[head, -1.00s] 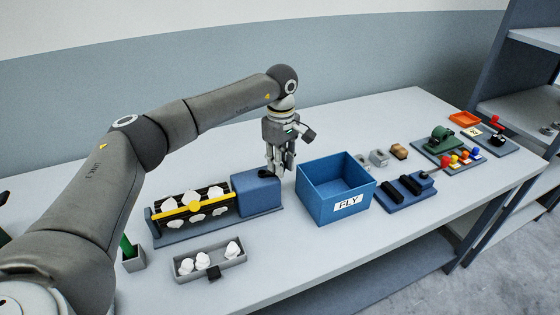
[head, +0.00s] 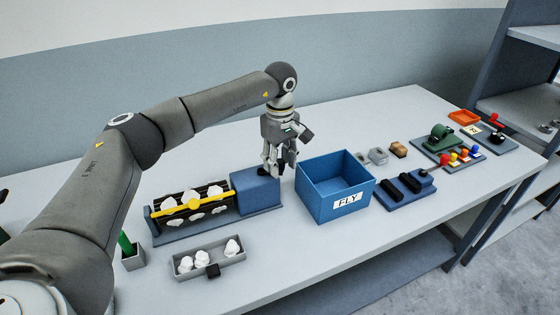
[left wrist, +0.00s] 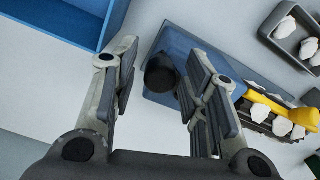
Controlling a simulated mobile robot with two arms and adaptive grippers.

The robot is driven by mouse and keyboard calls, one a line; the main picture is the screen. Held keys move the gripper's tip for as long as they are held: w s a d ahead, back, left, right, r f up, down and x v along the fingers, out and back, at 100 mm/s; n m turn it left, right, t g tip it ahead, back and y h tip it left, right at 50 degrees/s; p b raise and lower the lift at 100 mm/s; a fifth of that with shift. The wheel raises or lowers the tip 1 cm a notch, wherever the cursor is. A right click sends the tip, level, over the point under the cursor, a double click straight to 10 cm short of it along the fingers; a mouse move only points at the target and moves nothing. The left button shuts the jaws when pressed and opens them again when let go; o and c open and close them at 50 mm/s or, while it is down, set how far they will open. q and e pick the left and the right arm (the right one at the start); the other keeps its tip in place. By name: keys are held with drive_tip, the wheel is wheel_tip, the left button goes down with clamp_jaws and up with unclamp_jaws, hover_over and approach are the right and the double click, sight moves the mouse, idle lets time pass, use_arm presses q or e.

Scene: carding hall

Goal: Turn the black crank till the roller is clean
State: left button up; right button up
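The dark slatted roller (head: 216,191) carries several white fluff tufts above and below a yellow bar (head: 192,206). It sits beside a blue housing (head: 257,192) on a blue base. In the left wrist view, the black crank's round knob (left wrist: 160,73) shows between my left gripper's fingers, nearer the right one, with a gap to the left one. My left gripper (head: 279,172) is open, pointing down at the right end of the housing. Its fingers largely hide the crank in the head view. My right gripper is not in view.
A blue bin labelled FLY (head: 348,203) stands close to the right of my left gripper. A grey tray (head: 210,271) with white tufts lies in front of the roller. A green-handled thing stands in a grey holder (head: 134,261) at left. Several small fixtures fill the table's right side.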

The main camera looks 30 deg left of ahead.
sight(280, 161)
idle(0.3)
use_arm(q)
wheel_tip(280, 161, up, 12)
idle(0.4)
drive_tip(key=shift+f, duration=0.1)
idle(0.3)
